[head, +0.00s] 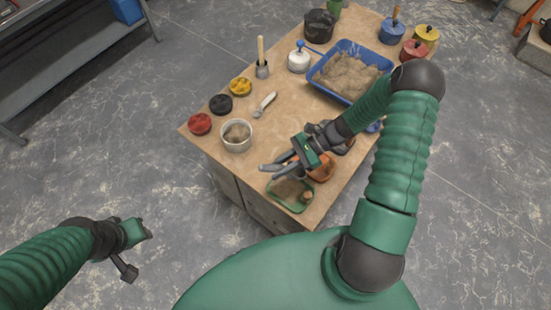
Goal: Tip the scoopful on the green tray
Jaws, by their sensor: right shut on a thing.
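The green tray (271,200) lies at the near corner of the wooden table, with grey-brown material and a small brownish piece in it. My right gripper (276,167) is above the tray's far edge, its fingers pointing left. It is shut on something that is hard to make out. No scoop bowl or load shows clearly, so I cannot tell whether it is level or tilted. My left gripper (138,254) is open and empty over the floor, left of the table.
An orange container (323,170) stands beside the tray, partly under my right gripper. A blue tub (344,99) of sandy material stands farther back. A white bucket (237,137), a light-handled tool (265,104) and red, black and yellow pots are on the left.

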